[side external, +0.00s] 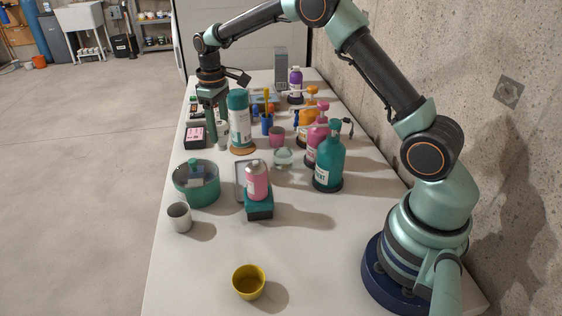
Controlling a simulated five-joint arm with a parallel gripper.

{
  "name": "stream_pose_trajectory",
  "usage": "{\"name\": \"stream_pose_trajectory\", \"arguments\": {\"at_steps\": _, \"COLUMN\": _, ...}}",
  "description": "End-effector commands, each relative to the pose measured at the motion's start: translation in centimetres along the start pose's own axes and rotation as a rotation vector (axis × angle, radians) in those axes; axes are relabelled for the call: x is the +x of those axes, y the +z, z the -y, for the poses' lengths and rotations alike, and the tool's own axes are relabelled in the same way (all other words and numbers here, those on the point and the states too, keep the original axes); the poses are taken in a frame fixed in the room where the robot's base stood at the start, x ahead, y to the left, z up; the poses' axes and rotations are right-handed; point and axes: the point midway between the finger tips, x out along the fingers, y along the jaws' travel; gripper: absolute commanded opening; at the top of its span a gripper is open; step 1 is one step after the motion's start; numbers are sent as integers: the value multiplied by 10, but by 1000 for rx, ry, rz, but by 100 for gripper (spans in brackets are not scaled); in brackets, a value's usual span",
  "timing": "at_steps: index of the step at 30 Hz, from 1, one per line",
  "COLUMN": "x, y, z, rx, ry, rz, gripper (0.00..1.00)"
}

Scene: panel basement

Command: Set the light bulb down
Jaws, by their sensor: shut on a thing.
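My gripper (217,138) is at the far left part of the table, pointing down, just left of a tall teal-and-white can (240,120). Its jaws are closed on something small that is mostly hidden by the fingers. I cannot clearly make out the light bulb's shape, nor whether it touches the table. A black box with a pink label (195,137) lies just left of the fingers.
The white table (205,285) is crowded behind and right of my gripper with bottles, including a teal pump bottle (328,163). The front is mostly clear.

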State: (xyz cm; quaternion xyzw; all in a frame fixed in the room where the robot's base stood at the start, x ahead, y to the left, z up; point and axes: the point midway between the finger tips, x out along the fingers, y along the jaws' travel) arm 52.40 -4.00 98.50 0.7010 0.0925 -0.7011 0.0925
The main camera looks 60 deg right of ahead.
Motion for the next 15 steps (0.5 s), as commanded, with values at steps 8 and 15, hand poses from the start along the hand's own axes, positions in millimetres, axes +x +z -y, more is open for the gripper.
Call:
{"name": "stream_pose_trajectory", "arguments": {"at_steps": 8, "x": 29, "y": 0, "z": 0, "rx": 0, "ry": 0, "rz": 0, "gripper": 0}}
{"name": "stream_pose_trajectory", "arguments": {"at_steps": 15, "x": 57, "y": 1, "z": 0, "rx": 0, "ry": -1, "rz": 3, "gripper": 0}}
